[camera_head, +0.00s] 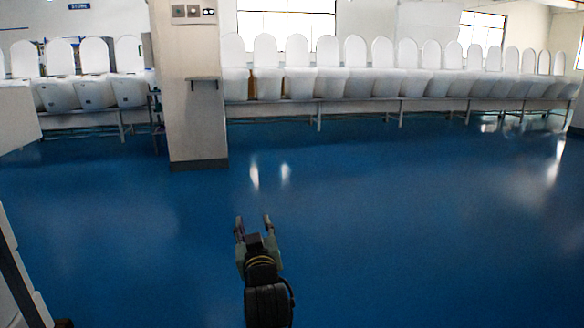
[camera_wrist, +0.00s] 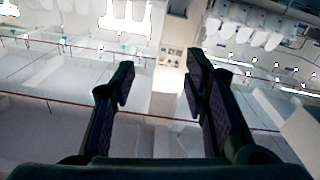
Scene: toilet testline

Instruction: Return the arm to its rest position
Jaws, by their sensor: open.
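My gripper (camera_head: 253,222) shows at the bottom middle of the head view, reaching forward above the blue floor. Its two fingers stand apart with nothing between them. In the wrist view the gripper (camera_wrist: 158,85) also shows open and empty, with dark fingers to the left and right. The wrist view behind the fingers is tilted and shows pale walls, thin red lines and bright windows. My gripper touches nothing in either view.
A long row of white toilets (camera_head: 345,82) with raised lids stands on a bench at the back. A square pillar (camera_head: 195,120) stands left of centre. White objects (camera_head: 22,275) edge the lower left. The blue floor (camera_head: 400,220) is clear in the middle and right.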

